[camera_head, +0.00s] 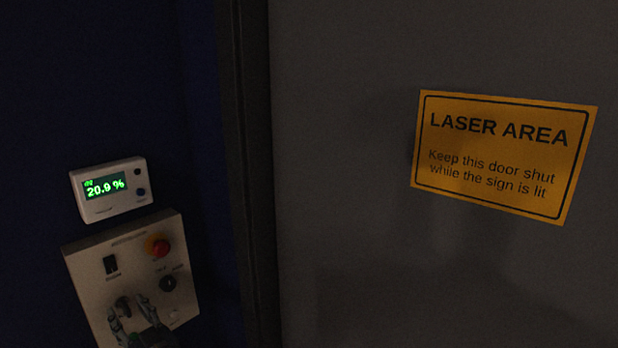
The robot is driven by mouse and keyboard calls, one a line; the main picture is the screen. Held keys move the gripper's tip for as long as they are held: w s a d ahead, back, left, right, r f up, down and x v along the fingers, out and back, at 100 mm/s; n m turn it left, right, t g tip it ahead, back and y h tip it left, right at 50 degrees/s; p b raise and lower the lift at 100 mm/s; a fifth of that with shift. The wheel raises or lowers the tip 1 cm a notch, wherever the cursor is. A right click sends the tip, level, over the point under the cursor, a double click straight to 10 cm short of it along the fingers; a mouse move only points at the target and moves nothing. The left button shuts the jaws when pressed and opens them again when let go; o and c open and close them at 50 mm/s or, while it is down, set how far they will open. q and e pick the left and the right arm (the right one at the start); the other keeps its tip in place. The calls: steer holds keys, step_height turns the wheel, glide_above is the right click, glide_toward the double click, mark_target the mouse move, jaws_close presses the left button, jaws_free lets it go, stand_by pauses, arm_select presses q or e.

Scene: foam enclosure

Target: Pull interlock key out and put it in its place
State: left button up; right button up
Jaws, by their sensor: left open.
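A pale control panel (92,262) is on the dark blue wall at the lower left. It carries a dark round knob or keyswitch (168,284) below a red button. A second dark round fitting (123,303) sits lower left on the panel, partly behind my gripper. I cannot tell which of these is the interlock key; the labels are too small to read. My left gripper (133,312) is open at the panel's lower edge, its fingers around or just in front of the lower fitting. Contact cannot be made out. My right gripper is not in view.
A red button (158,247) on a yellow base and a small black switch (111,264) are on the panel. A white meter (110,189) reading 20.9 % is above. A grey door (350,200) with a yellow laser sign (503,156) fills the right.

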mark_target(130, 314)
arm_select(q)
jaws_close()
steer(key=shift+s+d, duration=0.1)
steer(key=shift+p+v, duration=1)
steer(key=shift+v, duration=0.3)
steer(key=shift+s+d, duration=0.15)
steer(key=shift+d, duration=0.05)
steer(key=shift+d, duration=0.1)
steer(key=shift+p+v, duration=0.85)
steer(key=shift+v, duration=0.3)
steer(key=shift+s, duration=0.15)
